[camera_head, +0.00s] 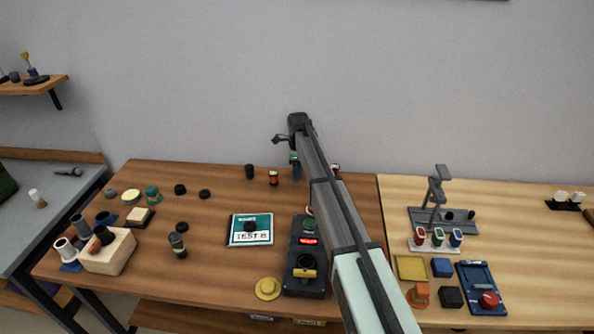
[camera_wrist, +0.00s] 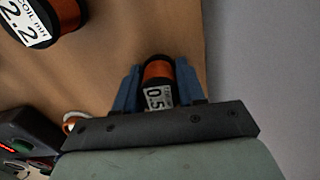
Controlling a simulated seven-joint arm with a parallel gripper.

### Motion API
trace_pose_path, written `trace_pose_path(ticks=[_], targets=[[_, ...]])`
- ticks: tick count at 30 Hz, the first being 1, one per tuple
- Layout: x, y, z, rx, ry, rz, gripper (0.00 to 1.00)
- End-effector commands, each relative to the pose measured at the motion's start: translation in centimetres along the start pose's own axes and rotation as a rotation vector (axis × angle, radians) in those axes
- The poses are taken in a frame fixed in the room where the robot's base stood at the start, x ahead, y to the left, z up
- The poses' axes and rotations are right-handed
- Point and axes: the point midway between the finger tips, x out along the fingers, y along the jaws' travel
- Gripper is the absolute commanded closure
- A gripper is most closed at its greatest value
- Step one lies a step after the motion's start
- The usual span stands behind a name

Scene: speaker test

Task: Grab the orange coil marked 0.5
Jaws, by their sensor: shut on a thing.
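The orange coil marked 0.5 (camera_wrist: 158,72) is between the two blue fingers of my gripper (camera_wrist: 157,85) in the wrist view. A finger touches it on each side, and my gripper is shut on it. Its white label faces the camera, with the 0.5 partly cut off by the dark gripper bar. In the head view my arm hides most of the gripper; a blue finger (camera_head: 297,173) shows near the table's back edge. A second coil marked 2.2 (camera_wrist: 32,20) stands apart at the upper left of the wrist view.
The wall is close behind the table. Several small parts lie at the left and right.

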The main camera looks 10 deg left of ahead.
Motion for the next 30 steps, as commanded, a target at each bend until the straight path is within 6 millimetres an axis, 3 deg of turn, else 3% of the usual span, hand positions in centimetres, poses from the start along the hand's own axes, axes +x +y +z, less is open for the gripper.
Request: trace_pose_path(ticks=[5,14,30], targets=[[0.0,0.0,0.0,0.0,0.0,0.0,0.92],[-0.5,0.0,0.0,0.0,0.0,-0.001,0.92],[-8.6,-0.1,0.0,0.0,0.0,-0.001,0.92]])
